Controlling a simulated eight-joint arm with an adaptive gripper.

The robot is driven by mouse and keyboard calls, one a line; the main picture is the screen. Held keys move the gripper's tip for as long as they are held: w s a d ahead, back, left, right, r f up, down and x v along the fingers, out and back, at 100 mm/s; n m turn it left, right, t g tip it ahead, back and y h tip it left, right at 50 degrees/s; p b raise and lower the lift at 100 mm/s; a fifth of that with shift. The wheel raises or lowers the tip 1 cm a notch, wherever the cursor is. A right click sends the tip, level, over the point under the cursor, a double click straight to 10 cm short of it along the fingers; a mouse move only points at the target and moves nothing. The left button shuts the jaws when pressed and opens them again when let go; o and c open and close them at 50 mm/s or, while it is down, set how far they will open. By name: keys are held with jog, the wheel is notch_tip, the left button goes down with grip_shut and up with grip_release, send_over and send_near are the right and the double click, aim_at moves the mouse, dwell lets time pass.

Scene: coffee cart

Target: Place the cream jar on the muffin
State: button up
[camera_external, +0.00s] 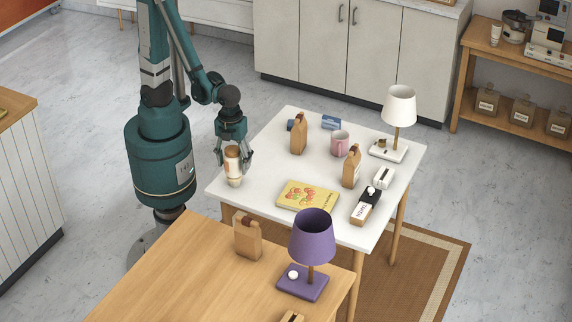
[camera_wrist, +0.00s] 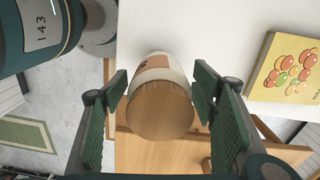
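A jar with a brown lid and a cream body with an orange-brown label (camera_external: 233,166), which looks like the cream jar, is upright at the left end of the white table. The wrist view shows its lid (camera_wrist: 160,112) from above, between my two fingers. My gripper (camera_external: 234,160) points down around the jar, with a finger on each side. Slim gaps seem to show between the fingers and the jar. A paler part shows at its foot, and I cannot tell whether it is the jar's own base or another thing under it. I cannot make out a muffin for certain.
The white table (camera_external: 262,160) also holds a yellow book (camera_external: 307,196), brown bags (camera_external: 299,133), a pink mug (camera_external: 340,143), a white lamp (camera_external: 399,108) and small boxes. A wooden table (camera_external: 190,265) with a purple lamp (camera_external: 311,238) stands in front. Bare tabletop lies right of the jar.

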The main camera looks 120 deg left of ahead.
jog(key=shift+r, duration=0.2)
jog(key=shift+r+p, duration=1.95)
jog(key=shift+r, duration=4.05)
jog(key=shift+w+a+r+n+t, duration=0.1)
jog(key=shift+w+r+n+t, duration=0.05)
jog(key=shift+r+n, duration=0.25)
jog(key=shift+w+a+r+n+t, duration=0.1)
jog(key=shift+r+n+t, duration=0.05)
jog(key=shift+r+n, duration=0.2)
notch_tip(320, 180, up, 6)
jog(key=w+a+n+t, duration=0.1)
jog(key=w+n+t, duration=0.15)
jog(key=n, duration=0.35)
notch_tip(320, 180, up, 7)
jog(key=n+t, duration=0.3)
jog(key=n, duration=0.4)
send_over(232, 149)
jog(key=w+a, duration=0.3)
jog(key=a, duration=0.1)
jog(key=shift+r+n+t, duration=0.55)
jog(key=shift+r+n, duration=0.3)
jog(key=shift+r, duration=0.05)
